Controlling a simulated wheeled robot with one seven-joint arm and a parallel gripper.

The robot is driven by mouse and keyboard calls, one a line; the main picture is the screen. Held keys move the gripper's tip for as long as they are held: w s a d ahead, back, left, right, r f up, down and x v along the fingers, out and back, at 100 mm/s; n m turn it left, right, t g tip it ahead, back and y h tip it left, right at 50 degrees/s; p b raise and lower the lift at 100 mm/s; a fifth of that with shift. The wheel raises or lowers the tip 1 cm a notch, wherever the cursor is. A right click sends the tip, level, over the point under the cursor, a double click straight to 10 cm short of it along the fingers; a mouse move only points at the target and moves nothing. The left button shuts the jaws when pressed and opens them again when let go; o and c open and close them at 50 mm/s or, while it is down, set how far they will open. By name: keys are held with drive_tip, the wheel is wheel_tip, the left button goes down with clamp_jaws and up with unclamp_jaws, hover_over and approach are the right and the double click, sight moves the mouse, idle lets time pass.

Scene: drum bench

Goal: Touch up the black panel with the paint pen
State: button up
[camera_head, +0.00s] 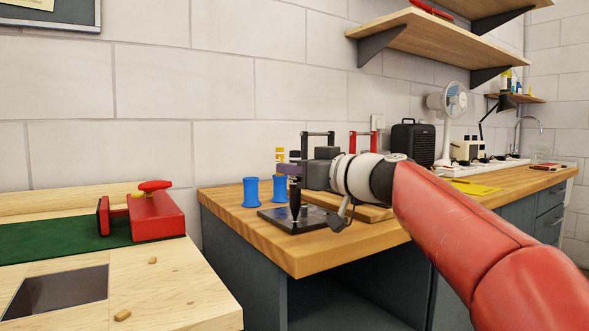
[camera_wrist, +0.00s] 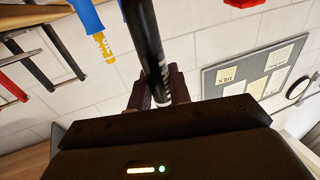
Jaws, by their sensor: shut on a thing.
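The black panel (camera_head: 272,214) lies flat on the wooden bench top, near its front left corner. My gripper (camera_head: 290,169) is over the panel and shut on the paint pen (camera_head: 295,198), a dark pen held upright with its narrow end down. The pen's lower end is at or just above the panel; I cannot tell whether it touches. In the wrist view the black pen (camera_wrist: 147,40) runs up between the two fingers (camera_wrist: 158,92), and white print shows on its barrel. No paint mark can be made out on the panel.
A red vise (camera_head: 156,215) sits on the separate left bench. A black case (camera_head: 413,142) and fan (camera_head: 455,101) stand farther back.

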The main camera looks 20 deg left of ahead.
idle(0.4)
drive_tip(key=shift+r+p, duration=1.75)
drive_tip(key=shift+r, duration=0.8)
